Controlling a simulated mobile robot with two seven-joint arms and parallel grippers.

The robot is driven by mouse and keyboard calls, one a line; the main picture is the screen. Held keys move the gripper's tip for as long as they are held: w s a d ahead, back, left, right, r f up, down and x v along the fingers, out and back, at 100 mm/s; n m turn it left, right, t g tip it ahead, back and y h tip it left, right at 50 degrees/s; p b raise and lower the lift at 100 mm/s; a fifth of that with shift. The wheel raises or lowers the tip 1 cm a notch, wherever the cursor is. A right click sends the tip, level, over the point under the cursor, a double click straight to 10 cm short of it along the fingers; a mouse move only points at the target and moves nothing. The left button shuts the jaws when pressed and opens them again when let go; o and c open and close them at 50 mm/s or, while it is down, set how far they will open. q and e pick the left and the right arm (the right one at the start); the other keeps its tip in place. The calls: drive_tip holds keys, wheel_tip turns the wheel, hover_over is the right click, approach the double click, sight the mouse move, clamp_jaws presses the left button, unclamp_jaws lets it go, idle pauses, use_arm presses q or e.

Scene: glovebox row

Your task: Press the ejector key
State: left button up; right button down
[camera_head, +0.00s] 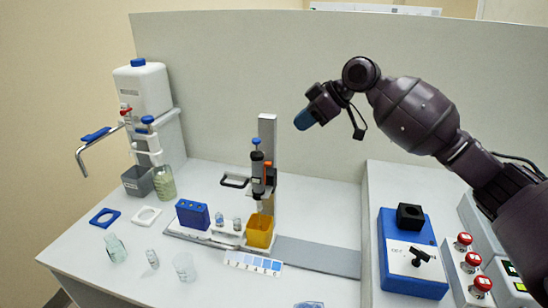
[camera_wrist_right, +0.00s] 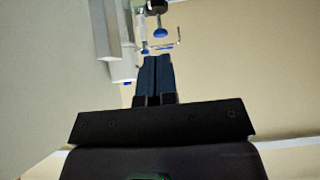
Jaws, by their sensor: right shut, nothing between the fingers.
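A dark pipette (camera_head: 258,178) with a blue top knob (camera_head: 256,141) stands upright in a grey stand (camera_head: 268,135) at the middle of the bench. An orange key (camera_head: 268,173), which looks like the ejector key, sits on its right side. A yellow bin (camera_head: 260,231) stands below the pipette tip. My right gripper (camera_head: 304,119) hangs in the air, above and right of the pipette, apart from it. Its blue fingers are shut and empty, and they show together in the right wrist view (camera_wrist_right: 155,76). My left gripper is not in view.
A white dispenser bottle (camera_head: 144,92) with a lever stands at the back left. A blue rack (camera_head: 193,214), small vials and a glass beaker (camera_head: 185,266) are on the bench. A blue device (camera_head: 408,250) and red buttons (camera_head: 465,238) stand at the right. The grey strip (camera_head: 315,256) is clear.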

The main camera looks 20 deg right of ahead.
hover_over(267, 163)
drive_tip(key=s+d, duration=0.2)
wheel_tip(267, 163, down, 6)
drive_tip(key=f, duration=0.3)
drive_tip(key=shift+w+a+f+p, duration=0.15)
drive_tip(key=shift+w+f+p, duration=0.15)
drive_tip(key=shift+f+p, duration=0.1)
drive_tip(key=shift+f, duration=0.65)
